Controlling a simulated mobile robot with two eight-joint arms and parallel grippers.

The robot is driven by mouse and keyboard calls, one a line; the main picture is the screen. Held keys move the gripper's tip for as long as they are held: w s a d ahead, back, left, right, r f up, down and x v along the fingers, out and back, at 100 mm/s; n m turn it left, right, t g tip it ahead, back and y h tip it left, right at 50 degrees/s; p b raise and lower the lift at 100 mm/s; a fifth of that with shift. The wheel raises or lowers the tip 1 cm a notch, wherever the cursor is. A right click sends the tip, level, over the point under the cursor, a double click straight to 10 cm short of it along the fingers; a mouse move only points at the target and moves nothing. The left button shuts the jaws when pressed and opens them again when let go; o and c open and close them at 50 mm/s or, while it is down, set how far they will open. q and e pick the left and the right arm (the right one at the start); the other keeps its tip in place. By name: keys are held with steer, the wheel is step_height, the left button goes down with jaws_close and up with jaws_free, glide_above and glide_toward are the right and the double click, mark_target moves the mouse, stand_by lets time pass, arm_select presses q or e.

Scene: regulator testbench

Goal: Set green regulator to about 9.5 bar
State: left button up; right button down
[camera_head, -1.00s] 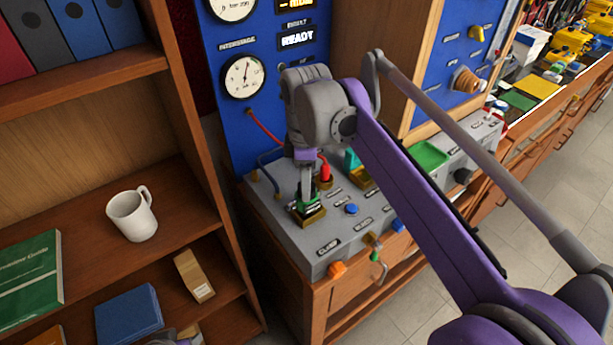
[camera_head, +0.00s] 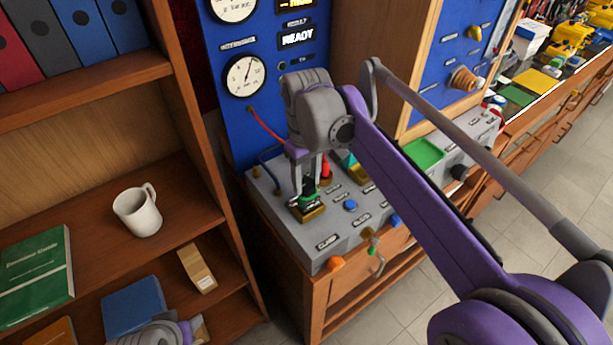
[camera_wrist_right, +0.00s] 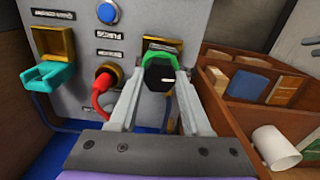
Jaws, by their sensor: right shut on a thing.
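The green regulator (camera_head: 309,203) sits on a brass base on the grey bench panel. In the right wrist view it shows as a black knob with a green collar (camera_wrist_right: 160,57). My right gripper (camera_head: 308,188) reaches down from above, shut on this knob with one finger on each side. The interstage gauge (camera_head: 243,76) is on the blue panel behind; its needle points up and slightly right, and its numbers are too small to read. Another gauge (camera_head: 234,8) above is cut off by the frame. Part of my left arm's end shows at the bottom left; its fingertips are hidden.
A blue button (camera_head: 350,205) is in front. A wooden shelf with a white mug (camera_head: 137,212) stands to the left. A display reads READY (camera_head: 298,38).

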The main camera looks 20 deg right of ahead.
mark_target(306, 183)
steer(key=shift+m, duration=0.6)
steer(key=shift+c, duration=1.7)
jaws_free()
step_height(306, 183, up, 11)
steer(key=p, duration=0.1)
steer(key=shift+f, duration=0.1)
